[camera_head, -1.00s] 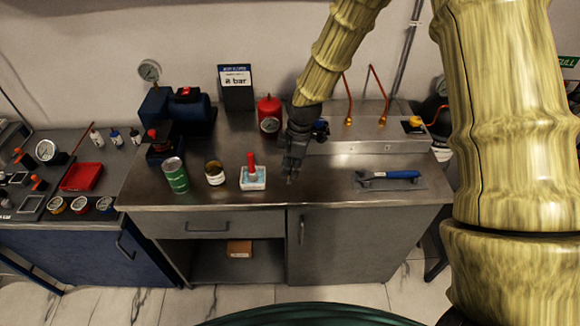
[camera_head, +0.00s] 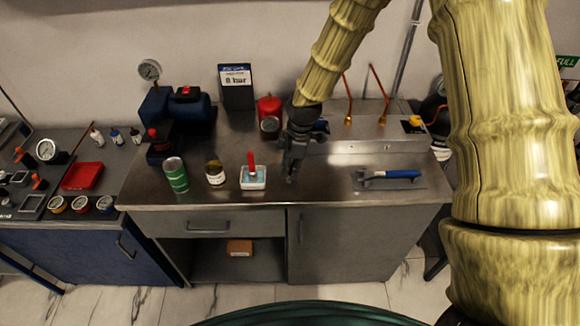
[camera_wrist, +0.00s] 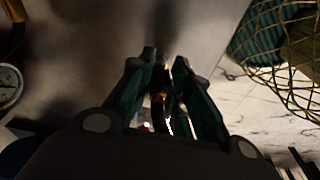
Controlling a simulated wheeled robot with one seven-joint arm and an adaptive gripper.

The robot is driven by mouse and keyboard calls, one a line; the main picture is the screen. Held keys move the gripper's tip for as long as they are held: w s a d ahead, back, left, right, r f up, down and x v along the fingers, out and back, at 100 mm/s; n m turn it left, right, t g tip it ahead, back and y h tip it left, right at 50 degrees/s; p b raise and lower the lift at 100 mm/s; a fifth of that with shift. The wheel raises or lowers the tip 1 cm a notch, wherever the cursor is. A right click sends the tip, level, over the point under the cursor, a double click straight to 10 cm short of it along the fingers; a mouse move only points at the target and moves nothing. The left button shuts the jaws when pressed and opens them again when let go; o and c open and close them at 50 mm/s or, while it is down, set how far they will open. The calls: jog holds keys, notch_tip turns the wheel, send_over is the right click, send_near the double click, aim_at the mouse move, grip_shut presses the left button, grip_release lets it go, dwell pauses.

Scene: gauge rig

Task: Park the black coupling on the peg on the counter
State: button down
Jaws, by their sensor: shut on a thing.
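My gripper (camera_head: 291,175) is above the front middle of the steel counter (camera_head: 325,192), pointing down. In the wrist view, its two dark green fingers (camera_wrist: 162,75) are closed around a small dark piece with brass-coloured parts, which I take to be the black coupling (camera_wrist: 160,98). The fingers hide much of it. In the head view it is too small to make out at the fingertips. I cannot clearly pick out the peg in either view.
Left of my gripper stand a white tray (camera_head: 253,184) with a red-handled tool, an open jar (camera_head: 215,174) and a green can (camera_head: 176,176). A blue-handled wrench (camera_head: 392,175) lies right. Behind are a red cylinder (camera_head: 269,106) and a raised steel ledge (camera_head: 370,136).

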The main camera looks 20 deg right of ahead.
jog(key=shift+f+b, duration=0.4)
jog(key=shift+f, duration=0.8)
dwell(0.5)
jog(key=c, duration=1.5)
grip_release()
jog(key=shift+o, duration=0.2)
jog(key=o, duration=0.5)
jog(key=shift+o, duration=0.2)
jog(key=shift+r, duration=0.1)
notch_tip(320, 180, up, 12)
jog(key=d, duration=0.1)
jog(key=shift+s+d, duration=0.3)
jog(key=shift+d, duration=0.05)
